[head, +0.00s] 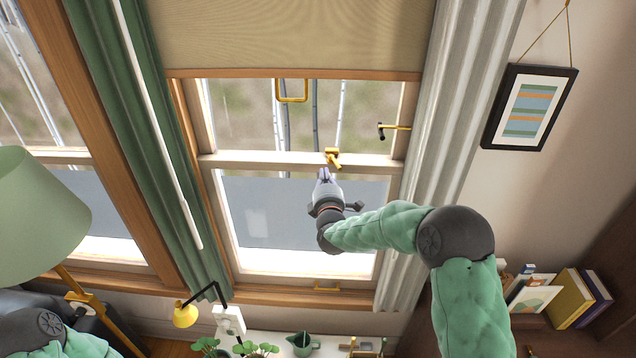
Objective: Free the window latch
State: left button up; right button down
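The window (300,161) has a pale frame and a horizontal middle rail. A small brass latch (332,157) sits on that rail, right of its middle. My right gripper (324,175) points up at the rail, with its fingertips just below and slightly left of the latch. I see no clear grip on the latch, and contact cannot be told. The fingers look close together, but the gripper body hides whether they are fully shut. A brass fitting with a black end (393,127) is on the right side of the frame. My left gripper is out of view; only part of that arm shows at lower left.
A beige blind (290,35) covers the window top; a brass pull (292,97) hangs below its edge. Green (120,110) and pale (450,130) curtains flank the window. A green lampshade (38,215) stands left. Plants (255,348) and a jug (302,343) are below.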

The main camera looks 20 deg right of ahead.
jog(key=shift+s+d+r, duration=0.1)
jog(key=shift+d, duration=0.6)
jog(key=shift+s+d+n+y+b, duration=0.15)
jog(key=shift+d+n+y+b, duration=0.15)
jog(key=shift+y+b, duration=0.25)
jog(key=shift+b, duration=0.3)
